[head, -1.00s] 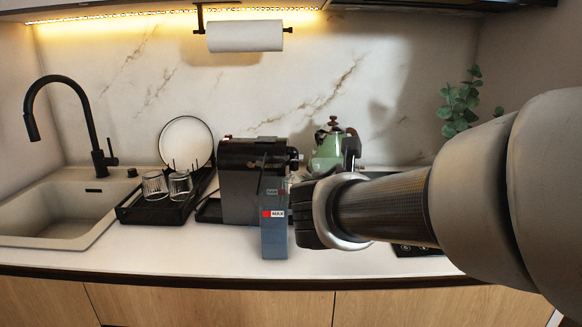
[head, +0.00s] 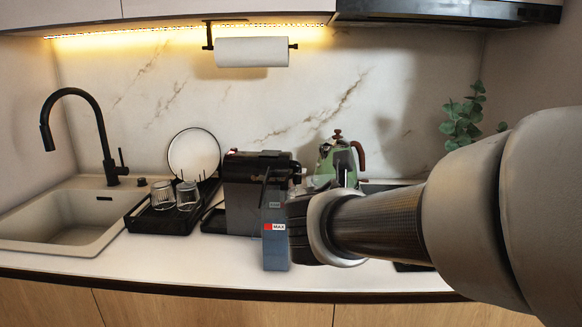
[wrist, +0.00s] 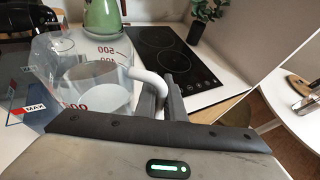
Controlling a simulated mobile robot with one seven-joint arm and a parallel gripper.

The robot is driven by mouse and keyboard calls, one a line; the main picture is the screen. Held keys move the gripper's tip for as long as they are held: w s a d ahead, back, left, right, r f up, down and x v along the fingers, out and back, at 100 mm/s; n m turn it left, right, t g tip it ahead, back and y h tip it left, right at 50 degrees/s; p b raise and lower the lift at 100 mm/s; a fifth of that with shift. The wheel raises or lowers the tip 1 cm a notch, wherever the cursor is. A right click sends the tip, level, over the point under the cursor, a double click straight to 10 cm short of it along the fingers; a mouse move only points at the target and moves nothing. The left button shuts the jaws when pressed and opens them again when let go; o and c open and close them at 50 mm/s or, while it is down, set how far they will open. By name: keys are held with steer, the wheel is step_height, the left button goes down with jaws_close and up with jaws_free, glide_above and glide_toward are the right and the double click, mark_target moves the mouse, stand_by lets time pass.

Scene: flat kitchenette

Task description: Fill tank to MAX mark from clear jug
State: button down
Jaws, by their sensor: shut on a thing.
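The tank (head: 275,252) is a tall, narrow, bluish see-through box on the counter. It has a red and white MAX label, and it also shows at the left of the wrist view (wrist: 18,118). Its water level is hard to tell. The clear jug (wrist: 108,66) has red measuring numbers and holds clear liquid. It is beside the tank in the wrist view and mostly hidden in the head view. My gripper (wrist: 165,92) is shut on the jug's pale handle. In the head view my gripper (head: 298,232) is just right of the tank. I cannot tell the jug's exact tilt.
A dark coffee machine (head: 243,205) stands behind the tank. A green kettle (head: 330,168) is at the back right, near a black hob (wrist: 172,55). A drying rack (head: 152,220) with glasses and a sink (head: 75,222) are at left. The front counter is clear.

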steer(key=w+a+r+n+p, duration=0.1)
steer(key=r+p, duration=0.1)
steer(key=p, duration=0.2)
steer(key=w+a+r+n+g+h+p, duration=0.1)
steer(key=r+p, duration=0.2)
steer(key=p, duration=0.2)
steer(key=w+a+r+n+g+h+p, duration=0.1)
steer(key=r+n+p, duration=0.1)
steer(key=p, duration=0.3)
steer(key=shift+w+a+r, duration=0.15)
steer(key=shift+a+r, duration=0.2)
steer(key=shift+r, duration=0.3)
steer(key=shift+w+a+r+g+h, duration=0.1)
steer(key=shift+r+g+h, duration=0.1)
steer(key=shift+g+h, duration=0.1)
steer(key=shift+w+a+r+n+p, duration=0.1)
steer(key=shift+r+n+p, duration=0.25)
steer(key=shift+p, duration=0.3)
steer(key=shift+w+a+r+n+g+h+p, duration=0.15)
steer(key=shift+r+n+h+p, duration=0.1)
steer(key=shift+r+p, duration=0.2)
steer(key=shift+w+a+r+n+g+h+p, duration=0.1)
steer(key=shift+a+r+n+g+h+p, duration=0.15)
steer(key=shift+p, duration=0.2)
steer(key=shift+w+a+r+n+p, duration=0.1)
steer(key=shift+w+r+n+p, duration=0.1)
steer(key=shift+r+n+p, duration=0.45)
